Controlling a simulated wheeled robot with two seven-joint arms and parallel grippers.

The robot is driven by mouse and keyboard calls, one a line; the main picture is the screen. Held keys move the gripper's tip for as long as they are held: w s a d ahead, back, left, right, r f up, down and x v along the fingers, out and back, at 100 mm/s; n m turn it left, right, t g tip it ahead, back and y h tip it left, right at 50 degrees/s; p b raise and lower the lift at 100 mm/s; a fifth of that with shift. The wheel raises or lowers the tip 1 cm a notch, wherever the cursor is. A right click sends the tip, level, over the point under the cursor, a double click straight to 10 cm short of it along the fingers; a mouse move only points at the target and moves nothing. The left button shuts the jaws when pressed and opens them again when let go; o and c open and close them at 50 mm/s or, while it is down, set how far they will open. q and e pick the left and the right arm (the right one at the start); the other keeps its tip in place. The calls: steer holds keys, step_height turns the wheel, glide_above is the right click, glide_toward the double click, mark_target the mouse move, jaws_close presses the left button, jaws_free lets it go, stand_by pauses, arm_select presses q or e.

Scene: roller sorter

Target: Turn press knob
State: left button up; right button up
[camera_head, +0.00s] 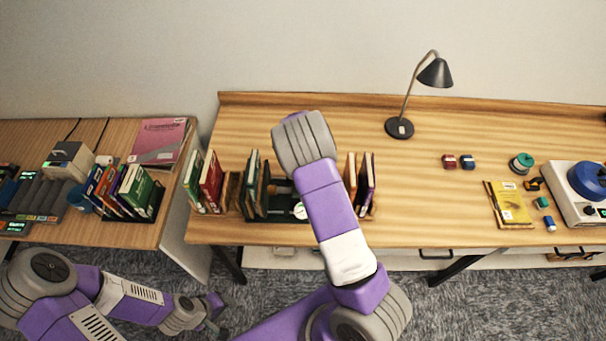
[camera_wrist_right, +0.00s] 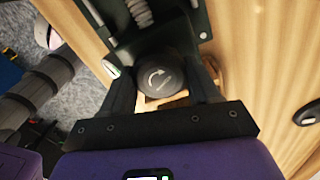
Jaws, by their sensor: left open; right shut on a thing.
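The press knob (camera_wrist_right: 162,78) is a dark round knob with a white curved arrow on its face, seen in the right wrist view. My right gripper (camera_wrist_right: 163,92) has one finger on each side of the knob and is shut on it. The dark green press frame (camera_wrist_right: 178,22) extends beyond the knob, with a grey screw thread next to it. In the head view the press (camera_head: 283,208) stands between books on the table, partly hidden by my right arm, which also hides the right gripper. My left gripper (camera_head: 216,312) is open and empty, low over the floor at the left.
Books (camera_head: 203,180) stand left of the press and more (camera_head: 362,183) stand right of it. A black lamp (camera_head: 400,128) is at the table's back. A yellow booklet (camera_head: 508,205) and small items lie at the right. The table's middle right is clear.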

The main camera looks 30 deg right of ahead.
steer(key=shift+m+p, duration=0.85)
steer(key=shift+m, duration=1.05)
steer(key=o, duration=1.1)
steer(key=shift+c, duration=0.2)
step_height(320, 180, up, 8)
steer(key=shift+f, duration=0.2)
